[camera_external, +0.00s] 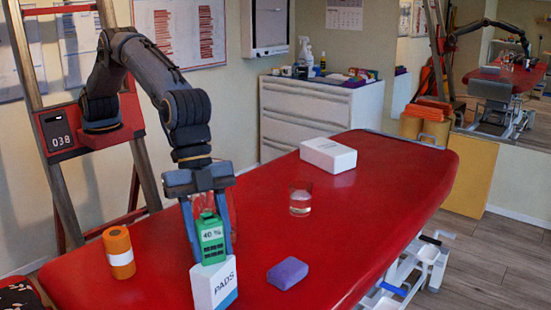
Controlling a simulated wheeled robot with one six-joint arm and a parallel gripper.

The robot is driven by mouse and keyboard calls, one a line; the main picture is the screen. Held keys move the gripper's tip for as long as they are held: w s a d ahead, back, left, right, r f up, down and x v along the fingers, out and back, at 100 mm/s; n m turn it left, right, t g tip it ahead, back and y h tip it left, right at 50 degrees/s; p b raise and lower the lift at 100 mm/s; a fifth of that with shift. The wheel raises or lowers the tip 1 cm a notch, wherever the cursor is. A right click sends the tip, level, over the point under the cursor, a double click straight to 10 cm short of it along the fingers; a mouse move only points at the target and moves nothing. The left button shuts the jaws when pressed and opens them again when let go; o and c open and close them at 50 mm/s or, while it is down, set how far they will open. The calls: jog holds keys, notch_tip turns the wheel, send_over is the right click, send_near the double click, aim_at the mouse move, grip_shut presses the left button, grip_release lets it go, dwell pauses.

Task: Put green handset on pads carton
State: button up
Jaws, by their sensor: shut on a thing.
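The green handset (212,238) is upright between the fingers of my gripper (208,232), which is shut on it. It has a pale label reading "40 %". The pads carton (214,287), white with blue and marked "PADS", stands on the red treatment table near its front edge. The handset's lower end is right at the carton's top. I cannot tell whether it rests on the carton or hangs just above it. My fingers reach down on both sides of the handset.
On the red table (385,200) are an orange roll (118,252) to the left, a purple block (287,273) to the right, a clear glass (300,199) and a white box (328,155) farther back. The table's right side is clear. A white drawer cabinet (310,115) stands behind.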

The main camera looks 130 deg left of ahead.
jog(key=shift+f, duration=0.15)
jog(key=o, duration=1.1)
jog(key=v, duration=1.2)
jog(key=shift+b, duration=0.3)
jog(key=s+a+f+g, duration=0.1)
jog(key=s+a+f, duration=0.3)
jog(key=s, duration=1.3)
jog(key=s+a+f+n+g+y, duration=0.1)
jog(key=s+a+f, duration=0.2)
jog(key=s, duration=1.4)
jog(key=s+a+f+g, duration=0.2)
jog(key=s+a+f, duration=0.2)
jog(key=s, duration=1.3)
jog(key=shift+s+a+f+n+y, duration=0.1)
jog(key=shift+a+f+n+y, duration=0.1)
jog(key=shift+f, duration=0.65)
jog(key=shift+s+a+f+n+y, duration=0.1)
jog(key=shift+a+f+n+y, duration=0.1)
jog(key=shift+f, duration=0.65)
